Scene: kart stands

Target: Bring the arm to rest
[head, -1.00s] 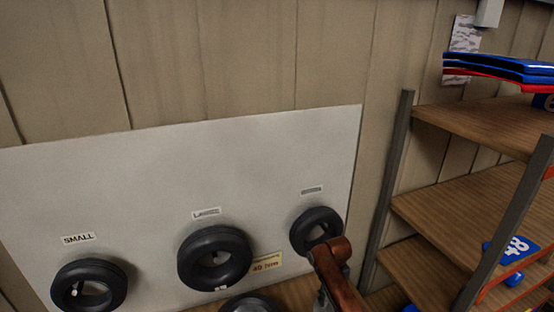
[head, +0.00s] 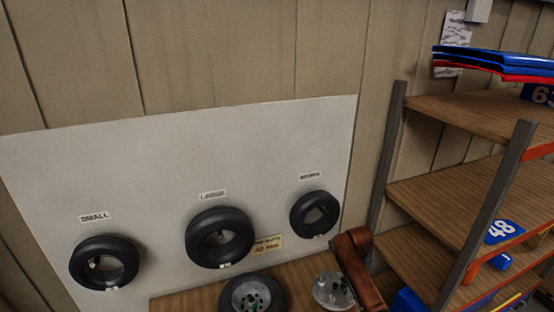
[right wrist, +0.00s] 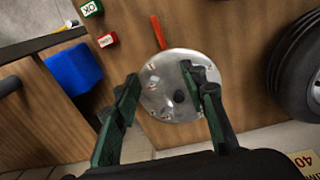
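My right arm (head: 358,268), reddish brown, reaches down at the lower right of the head view, beside a round metal disc (head: 332,291) on the wooden table. In the right wrist view, my right gripper (right wrist: 169,87) has two green-padded fingers spread wide apart with nothing between them. The silver disc (right wrist: 165,105) lies flat on the wood beyond the fingers. My left gripper is not in view.
Three tires hang on a white board: small (head: 104,262), large (head: 220,237) and another (head: 314,214). A wheel (head: 252,295) lies on the table (head: 190,300). A shelf rack (head: 450,195) stands right. A blue bin (right wrist: 73,72) and small blocks (right wrist: 92,8) show in the wrist view.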

